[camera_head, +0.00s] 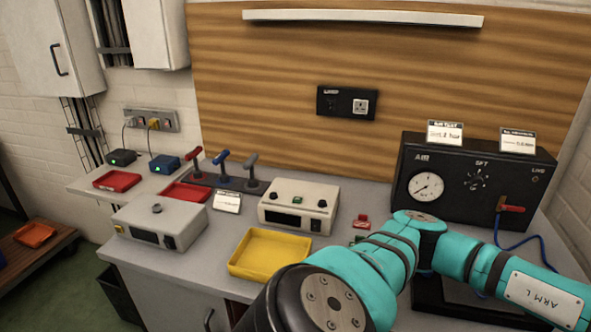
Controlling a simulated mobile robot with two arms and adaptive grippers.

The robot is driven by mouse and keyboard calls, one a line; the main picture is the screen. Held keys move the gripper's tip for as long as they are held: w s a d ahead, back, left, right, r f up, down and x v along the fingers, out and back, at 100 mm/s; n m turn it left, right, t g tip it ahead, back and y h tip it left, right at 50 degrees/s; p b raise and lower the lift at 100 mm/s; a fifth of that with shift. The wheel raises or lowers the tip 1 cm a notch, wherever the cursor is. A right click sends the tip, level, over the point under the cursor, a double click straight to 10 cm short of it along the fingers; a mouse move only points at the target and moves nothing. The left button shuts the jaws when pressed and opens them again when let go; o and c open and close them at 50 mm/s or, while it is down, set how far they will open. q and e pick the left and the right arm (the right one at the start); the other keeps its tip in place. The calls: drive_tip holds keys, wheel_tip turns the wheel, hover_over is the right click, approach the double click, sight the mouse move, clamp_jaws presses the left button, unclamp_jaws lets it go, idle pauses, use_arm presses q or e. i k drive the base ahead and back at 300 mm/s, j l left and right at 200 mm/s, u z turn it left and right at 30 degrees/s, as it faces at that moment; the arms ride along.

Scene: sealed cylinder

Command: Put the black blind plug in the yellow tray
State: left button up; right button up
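The yellow tray (270,252) sits on the grey worktop near its front edge and looks empty; my teal arm covers part of its front right corner. I cannot identify the black blind plug with certainty. A small dark round piece (157,208) sits on top of the grey box at the left; I cannot tell whether it is a plug or a fixed part. My teal arm, marked ARM L, crosses the lower right of the view. Neither of my gripper's fingers shows.
Two red trays (117,180) lie at the back left, beside a rack of red, blue and grey handled tools (221,166). A cream instrument (299,204) stands behind the yellow tray. A black AIR gauge box (467,178) with a red-handled part and blue hose fills the right.

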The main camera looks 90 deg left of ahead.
sight(272, 263)
drive_tip(key=u, duration=0.45)
drive_tip(key=k+j+u, duration=0.1)
drive_tip(key=u, duration=0.85)
drive_tip(key=j+u, duration=0.15)
drive_tip(key=u, duration=0.3)
drive_tip(key=k+j, duration=0.05)
